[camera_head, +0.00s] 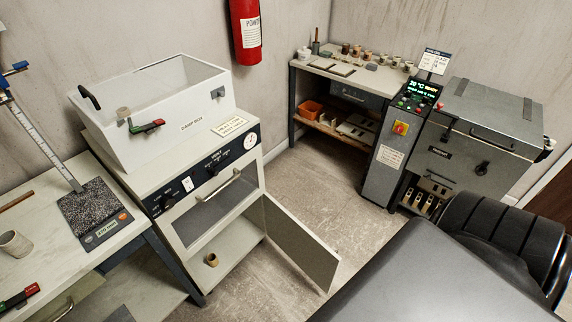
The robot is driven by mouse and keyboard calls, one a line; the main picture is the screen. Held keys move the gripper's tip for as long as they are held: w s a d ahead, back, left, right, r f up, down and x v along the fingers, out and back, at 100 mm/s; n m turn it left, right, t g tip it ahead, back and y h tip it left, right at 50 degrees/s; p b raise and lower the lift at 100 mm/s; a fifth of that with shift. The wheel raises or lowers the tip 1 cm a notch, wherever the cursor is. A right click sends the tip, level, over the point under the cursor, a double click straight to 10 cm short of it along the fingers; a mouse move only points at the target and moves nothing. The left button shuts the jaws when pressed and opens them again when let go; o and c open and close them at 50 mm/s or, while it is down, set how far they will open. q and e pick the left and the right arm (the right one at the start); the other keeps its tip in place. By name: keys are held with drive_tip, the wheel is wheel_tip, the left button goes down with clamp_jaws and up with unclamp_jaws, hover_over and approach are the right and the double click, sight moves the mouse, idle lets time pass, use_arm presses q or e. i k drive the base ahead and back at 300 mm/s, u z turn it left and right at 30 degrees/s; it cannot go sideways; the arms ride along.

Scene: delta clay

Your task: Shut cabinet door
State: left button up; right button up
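The cabinet (218,205) is a white unit with a dark control panel and a windowed upper front with a bar handle (219,186). Its lower cabinet door (300,241) is a pale flat panel, standing wide open and swung out to the right over the floor. The lower compartment is exposed, and a small tan cup (211,260) sits in it near the front. Neither of my grippers shows in the head view. Nothing is seen touching the door.
A white damp box (160,115) stands on the cabinet. A grey kiln (480,130) stands at back right. Floor (315,190) beyond the door is clear. A large dark surface covers the lower right.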

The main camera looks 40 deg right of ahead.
sight(320, 262)
drive_tip(key=u, duration=2.7)
drive_tip(key=k, duration=2.9)
drive_tip(key=z, duration=1.8)
drive_tip(key=i, duration=0.5)
drive_tip(key=u, duration=1.8)
